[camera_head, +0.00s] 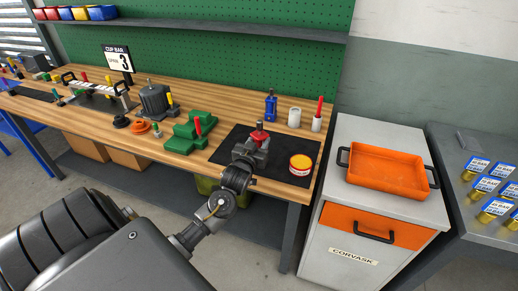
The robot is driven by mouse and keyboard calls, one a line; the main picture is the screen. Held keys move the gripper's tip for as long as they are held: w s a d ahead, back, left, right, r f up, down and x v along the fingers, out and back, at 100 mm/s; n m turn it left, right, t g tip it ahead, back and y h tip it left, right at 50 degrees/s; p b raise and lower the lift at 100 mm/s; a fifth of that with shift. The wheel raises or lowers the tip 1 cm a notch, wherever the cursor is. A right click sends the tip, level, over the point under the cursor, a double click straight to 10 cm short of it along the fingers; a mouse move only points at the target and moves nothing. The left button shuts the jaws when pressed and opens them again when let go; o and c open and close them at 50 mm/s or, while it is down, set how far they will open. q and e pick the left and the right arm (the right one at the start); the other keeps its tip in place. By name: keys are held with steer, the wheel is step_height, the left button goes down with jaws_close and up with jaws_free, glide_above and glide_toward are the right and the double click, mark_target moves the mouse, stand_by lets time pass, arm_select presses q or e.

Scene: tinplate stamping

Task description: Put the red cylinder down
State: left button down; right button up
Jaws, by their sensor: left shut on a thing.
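My left gripper (253,146) is over the black mat (230,144) on the wooden workbench. It is shut on a small red piece, the red cylinder (259,134), whose top shows just past the fingers. The gripper hides the rest of it, and I cannot tell whether it touches the mat. My right gripper is not in view.
A round red-and-yellow tin (301,165) sits on the mat's right. Behind are a blue bottle (270,107) and white cylinders (294,117). Green stepped blocks (190,132) stand left. An orange tray (386,171) sits on the cabinet at right.

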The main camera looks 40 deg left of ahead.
arm_select(q)
steer(key=shift+w+a+f, duration=0.1)
steer(key=shift+w+f, duration=0.1)
steer(key=shift+f, duration=0.1)
step_height(320, 180, down, 2)
steer(key=shift+f+p, duration=0.15)
steer(key=shift+p, duration=0.4)
steer(key=shift+f, duration=0.25)
steer(key=shift+f, duration=0.1)
steer(key=c, duration=0.9)
jaws_free()
steer(key=shift+f, duration=0.1)
steer(key=b+v, duration=0.2)
steer(key=v, duration=1)
